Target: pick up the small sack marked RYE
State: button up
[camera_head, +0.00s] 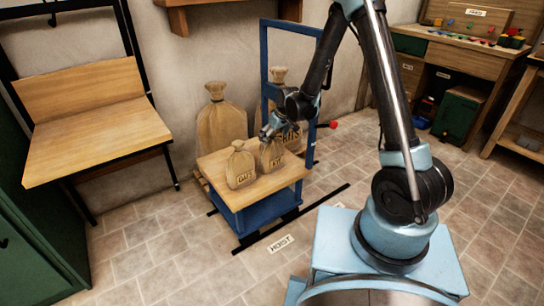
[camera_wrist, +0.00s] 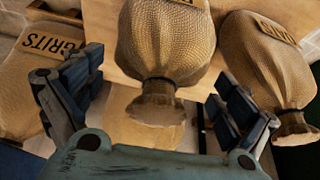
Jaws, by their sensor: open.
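The small tan sack marked RYE (camera_head: 272,156) stands upright on the wooden top of the hoist (camera_head: 268,189), right of another small sack (camera_head: 240,168), whose label looks like OATS. In the wrist view the RYE sack (camera_wrist: 165,45) is in the middle, its tied neck toward me and its label cut off by the top edge. My gripper (camera_head: 266,134) is at the top of this sack and partly hides it. In the wrist view my gripper (camera_wrist: 156,88) is open, with one finger on each side of the sack and visible gaps.
The other small sack (camera_wrist: 262,65) is close beside my right-hand finger in the wrist view. A large sack marked GRITS (camera_wrist: 38,75) lies to the left there. The hoist's blue frame (camera_head: 264,60) and another large sack (camera_head: 220,120) stand behind the platform.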

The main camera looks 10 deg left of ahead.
jog(key=shift+a+f, duration=0.1)
jog(key=shift+f, duration=0.15)
jog(key=c, duration=2.1)
jog(key=shift+c, duration=0.4)
jog(key=shift+r, duration=0.1)
